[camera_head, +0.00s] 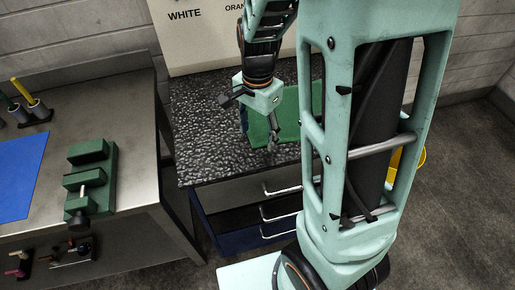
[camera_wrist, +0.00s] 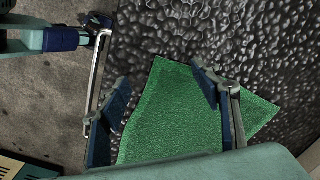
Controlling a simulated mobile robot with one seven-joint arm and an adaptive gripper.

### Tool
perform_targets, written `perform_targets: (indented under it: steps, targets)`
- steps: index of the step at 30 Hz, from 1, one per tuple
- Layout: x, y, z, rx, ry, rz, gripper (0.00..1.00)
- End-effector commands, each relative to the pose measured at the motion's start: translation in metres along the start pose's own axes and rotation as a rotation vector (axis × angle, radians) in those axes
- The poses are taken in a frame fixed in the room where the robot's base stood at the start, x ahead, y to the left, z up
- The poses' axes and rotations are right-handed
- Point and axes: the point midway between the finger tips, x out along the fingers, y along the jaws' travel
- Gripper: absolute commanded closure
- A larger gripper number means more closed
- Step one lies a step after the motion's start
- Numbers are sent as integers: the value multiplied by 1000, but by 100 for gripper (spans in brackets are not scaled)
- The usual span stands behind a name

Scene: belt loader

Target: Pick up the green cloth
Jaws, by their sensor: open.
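The green cloth (camera_head: 288,112) lies on the dark, bumpy top of a drawer cabinet in the head view, partly hidden behind my arm. In the wrist view the green cloth (camera_wrist: 172,112) lies flat with a pointed corner to the right, and its lower part is hidden. My gripper (camera_head: 271,143) points down over the cloth in the head view. In the wrist view my gripper (camera_wrist: 165,105) is open, its two fingers apart with cloth showing between them. Nothing is held. I cannot tell whether the fingertips touch the cloth.
The dark cabinet top (camera_head: 205,130) has open drawers with handles (camera_head: 280,212) at its front. A metal bench (camera_head: 125,120) at the left carries a green vise (camera_head: 92,180), a blue mat (camera_head: 18,175) and pen cups (camera_head: 38,110). A white sign board (camera_head: 190,45) stands behind the cabinet.

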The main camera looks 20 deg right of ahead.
Motion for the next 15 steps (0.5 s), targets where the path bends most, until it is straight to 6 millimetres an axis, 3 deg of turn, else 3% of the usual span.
perform_targets:
  steps: [4,15]
  targets:
    - [14,0,0,0,1,-1,42]
    - [15,0,0,0,1,-1,42]
